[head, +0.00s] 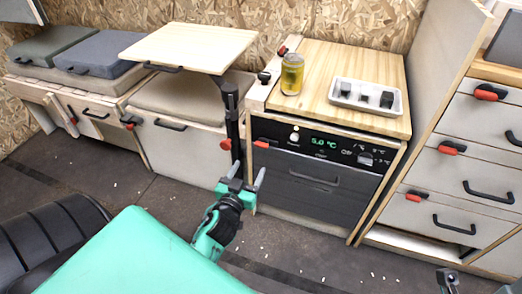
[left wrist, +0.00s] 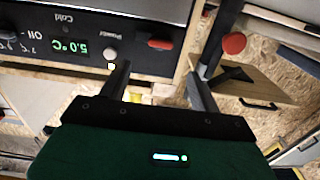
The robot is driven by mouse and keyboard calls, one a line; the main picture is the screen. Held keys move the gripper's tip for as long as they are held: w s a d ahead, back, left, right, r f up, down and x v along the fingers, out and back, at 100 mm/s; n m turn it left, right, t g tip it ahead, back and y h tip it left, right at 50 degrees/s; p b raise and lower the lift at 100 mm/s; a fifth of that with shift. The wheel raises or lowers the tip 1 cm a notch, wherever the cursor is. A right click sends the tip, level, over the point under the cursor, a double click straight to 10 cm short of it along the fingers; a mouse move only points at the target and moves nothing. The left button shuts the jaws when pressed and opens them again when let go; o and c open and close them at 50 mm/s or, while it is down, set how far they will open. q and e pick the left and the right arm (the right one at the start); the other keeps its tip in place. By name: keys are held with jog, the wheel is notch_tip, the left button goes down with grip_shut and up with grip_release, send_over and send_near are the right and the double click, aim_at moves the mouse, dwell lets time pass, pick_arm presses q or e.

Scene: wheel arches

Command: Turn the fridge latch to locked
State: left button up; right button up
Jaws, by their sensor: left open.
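The fridge (head: 315,180) is the dark-fronted unit with a green 5.0 °C display, under a wooden top. Its latch (head: 261,144) is a small red handle at the upper left of the front, lying roughly level along the panel. In the left wrist view the red latch (left wrist: 160,44) shows beyond the fingertips, beside a pale round button. My left gripper (head: 248,174) is open and empty, in front of and below the latch, apart from it. Its two fingers also show in the left wrist view (left wrist: 157,82). Only grey parts, perhaps of my right gripper (head: 447,281), show at the bottom right edge.
A black table post with a red knob (head: 226,144) stands just left of the latch, carrying a wooden tabletop (head: 190,45). A yellow jar (head: 292,74) and a white tray (head: 340,101) stand on the fridge top. Drawers (head: 470,170) with red latches are at right.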

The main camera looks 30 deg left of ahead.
aim_at(261, 146)
pick_arm(q)
jog(key=b+x, duration=0.1)
jog(key=x, duration=0.9)
jog(key=c, duration=1)
